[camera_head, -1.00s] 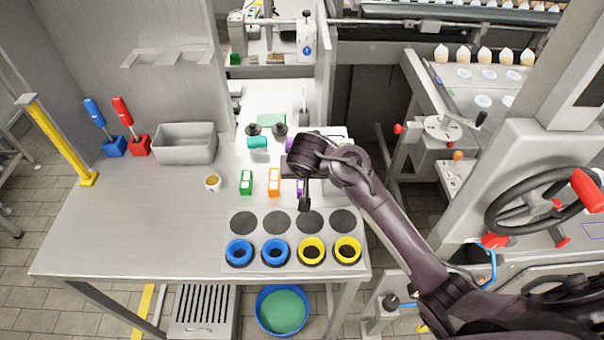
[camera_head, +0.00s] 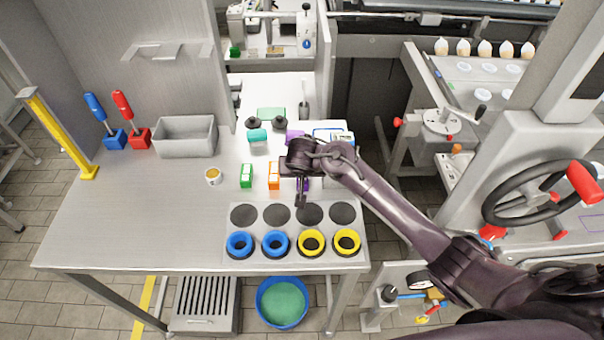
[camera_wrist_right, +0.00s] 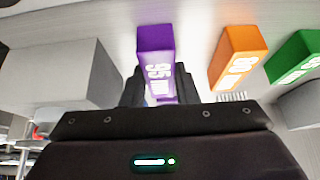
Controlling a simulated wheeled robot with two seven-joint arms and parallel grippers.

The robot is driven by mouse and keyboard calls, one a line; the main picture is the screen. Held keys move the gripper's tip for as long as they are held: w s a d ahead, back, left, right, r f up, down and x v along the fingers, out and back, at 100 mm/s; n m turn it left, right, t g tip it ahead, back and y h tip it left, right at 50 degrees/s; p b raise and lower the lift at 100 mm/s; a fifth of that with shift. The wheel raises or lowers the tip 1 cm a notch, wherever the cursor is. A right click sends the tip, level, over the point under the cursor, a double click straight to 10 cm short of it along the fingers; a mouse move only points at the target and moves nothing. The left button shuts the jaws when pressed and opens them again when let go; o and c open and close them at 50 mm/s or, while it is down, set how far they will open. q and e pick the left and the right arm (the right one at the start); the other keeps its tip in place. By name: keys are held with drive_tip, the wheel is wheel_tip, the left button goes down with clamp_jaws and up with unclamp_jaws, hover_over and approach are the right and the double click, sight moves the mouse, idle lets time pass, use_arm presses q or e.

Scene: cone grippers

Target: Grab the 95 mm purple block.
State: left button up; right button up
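The purple block (camera_wrist_right: 155,60) stands upright in the right wrist view, its white "95" label facing the camera. In the head view only a sliver of it (camera_head: 305,184) shows behind my right gripper. My right gripper (camera_head: 301,196) is low over the table, behind the row of black discs. In the wrist view its dark fingers (camera_wrist_right: 158,88) lie on either side of the block's lower part and look open; contact is not clear. My left gripper is not in view.
An orange block (camera_head: 273,176) and a green block (camera_head: 246,176) stand left of the gripper. A grey block (camera_wrist_right: 60,72) is on the purple block's other side. Blue (camera_head: 239,245) and yellow rings (camera_head: 346,242) line the front edge.

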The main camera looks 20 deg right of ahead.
clamp_jaws()
drive_tip(key=shift+r, duration=0.15)
